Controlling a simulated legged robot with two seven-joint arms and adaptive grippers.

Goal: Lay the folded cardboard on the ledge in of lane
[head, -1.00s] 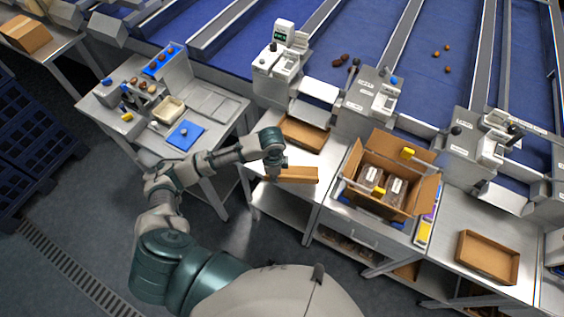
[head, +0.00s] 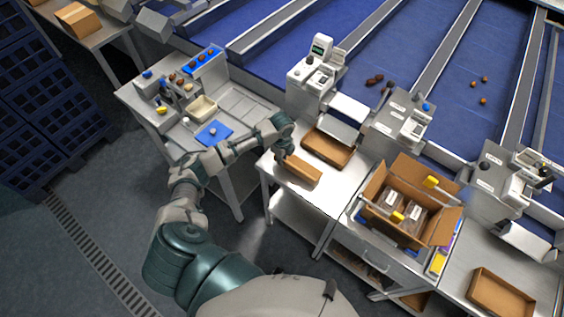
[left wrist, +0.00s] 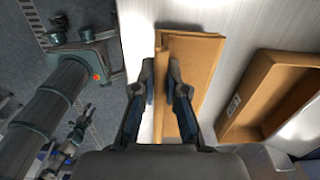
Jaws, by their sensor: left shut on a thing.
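The folded cardboard (head: 304,170) is a flat brown piece over the front part of a steel ledge (head: 300,198), in front of a cardboard tray. In the left wrist view the cardboard (left wrist: 200,70) runs away from the fingers, with one raised edge between them. My left gripper (head: 283,154) is shut on the cardboard's near end; its two fingers also show in the left wrist view (left wrist: 166,95). I cannot tell whether the cardboard touches the steel.
An empty cardboard tray (head: 328,148) lies behind the cardboard; it is at the right in the left wrist view (left wrist: 265,95). An open box (head: 380,190) with packs stands to the right. A grading table (head: 180,105) with a blue mat (head: 214,133) is at the left.

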